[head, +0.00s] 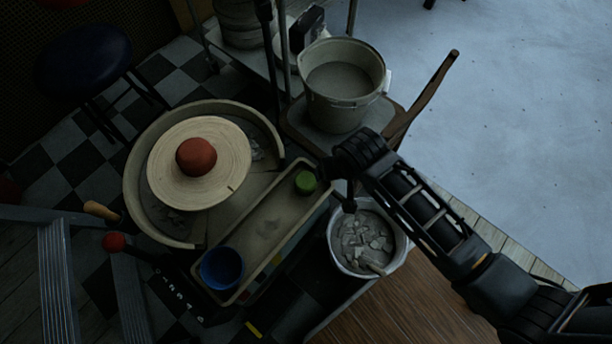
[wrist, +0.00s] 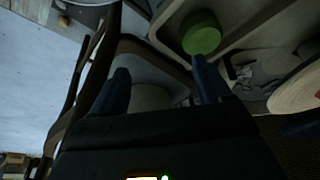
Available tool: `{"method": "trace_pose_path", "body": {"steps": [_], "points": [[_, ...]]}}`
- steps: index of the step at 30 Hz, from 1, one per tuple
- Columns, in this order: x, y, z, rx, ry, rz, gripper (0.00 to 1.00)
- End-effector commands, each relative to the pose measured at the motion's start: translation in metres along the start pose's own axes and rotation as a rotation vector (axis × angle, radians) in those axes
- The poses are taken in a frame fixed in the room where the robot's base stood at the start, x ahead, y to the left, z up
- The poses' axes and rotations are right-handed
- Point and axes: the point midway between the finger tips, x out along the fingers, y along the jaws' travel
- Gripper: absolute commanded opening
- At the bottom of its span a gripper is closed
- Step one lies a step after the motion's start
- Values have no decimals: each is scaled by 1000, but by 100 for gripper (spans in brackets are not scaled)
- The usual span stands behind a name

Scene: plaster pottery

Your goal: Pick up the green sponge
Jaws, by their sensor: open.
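The green sponge (head: 306,181) is a small round piece in the far end of a long beige tray (head: 262,262) beside the pottery wheel. It also shows at the top of the wrist view (wrist: 201,33), beyond the tip of the right finger. My gripper (head: 338,188) hangs just right of the sponge and the tray's rim in the head view. In the wrist view my gripper (wrist: 163,82) has its two dark fingers wide apart with nothing held between them. The gap between gripper and sponge in height is hard to tell.
A blue cup (head: 222,268) stands in the tray's near end. A wheel with a red clay lump (head: 196,156) is on the left. A bucket of grey liquid (head: 342,82) stands behind my gripper, and a bucket of grey scraps (head: 362,242) is close below it.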

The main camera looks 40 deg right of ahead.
Motion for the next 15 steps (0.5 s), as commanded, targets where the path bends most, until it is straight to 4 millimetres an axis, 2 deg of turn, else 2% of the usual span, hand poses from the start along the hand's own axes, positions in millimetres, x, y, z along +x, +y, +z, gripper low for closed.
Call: {"method": "trace_pose_path", "body": {"steps": [1, 6, 10, 15], "points": [[10, -13, -8, 23, -38, 6, 78], [20, -42, -21, 92, -170, 41, 78], [20, -57, -26, 124, -240, 59, 78], [21, -66, -27, 142, -282, 71, 78]]}}
